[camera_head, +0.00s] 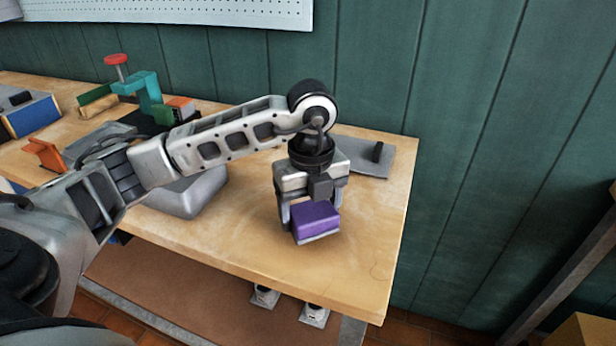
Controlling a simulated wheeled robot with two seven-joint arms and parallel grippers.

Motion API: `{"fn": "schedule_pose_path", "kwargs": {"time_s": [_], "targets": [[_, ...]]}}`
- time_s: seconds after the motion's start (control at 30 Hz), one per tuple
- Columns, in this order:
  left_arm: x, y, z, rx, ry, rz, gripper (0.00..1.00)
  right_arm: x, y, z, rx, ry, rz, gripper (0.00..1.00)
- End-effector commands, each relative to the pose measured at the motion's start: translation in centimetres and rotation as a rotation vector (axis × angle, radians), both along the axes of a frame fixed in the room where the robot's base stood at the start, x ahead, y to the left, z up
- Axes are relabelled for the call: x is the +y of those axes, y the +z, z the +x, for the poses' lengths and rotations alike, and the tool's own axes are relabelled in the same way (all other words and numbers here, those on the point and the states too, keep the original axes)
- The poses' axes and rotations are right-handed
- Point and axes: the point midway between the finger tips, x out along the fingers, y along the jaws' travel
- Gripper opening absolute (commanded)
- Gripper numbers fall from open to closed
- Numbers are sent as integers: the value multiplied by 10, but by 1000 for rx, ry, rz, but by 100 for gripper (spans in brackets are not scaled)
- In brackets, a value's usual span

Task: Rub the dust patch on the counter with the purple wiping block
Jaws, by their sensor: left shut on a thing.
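The purple wiping block (315,219) has a pale underside and is at the right part of the wooden counter (358,262). My left gripper (311,212) points down and is shut on the block, with a finger on each side. The block is at or just above the counter top; I cannot tell whether it touches. I cannot make out a clear dust patch; the wood near the block looks faintly lighter. My right gripper is not in view.
A grey trowel-like plate with a black handle (362,156) lies behind the gripper. A grey block-like object (188,194) stands left of it, partly under my arm. A teal clamp (148,91) and a blue box (33,115) are farther left. The counter's right end is clear.

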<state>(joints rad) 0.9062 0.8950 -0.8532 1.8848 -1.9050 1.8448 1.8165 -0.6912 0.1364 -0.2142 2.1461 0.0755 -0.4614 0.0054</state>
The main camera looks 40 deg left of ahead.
Motion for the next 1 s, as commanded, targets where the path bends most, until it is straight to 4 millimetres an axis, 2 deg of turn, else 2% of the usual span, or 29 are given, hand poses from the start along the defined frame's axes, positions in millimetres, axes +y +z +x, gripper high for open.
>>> {"fn": "schedule_pose_path", "kwargs": {"time_s": [0.03, 0.6, 1.0], "targets": [[0, 12, 1, -6, 1, -2, 51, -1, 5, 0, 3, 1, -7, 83], [0, 62, 1, -6, 2, -1, 51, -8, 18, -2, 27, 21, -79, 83], [0, 66, 1, -6, 1, -1, 51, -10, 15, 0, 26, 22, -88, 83]]}}
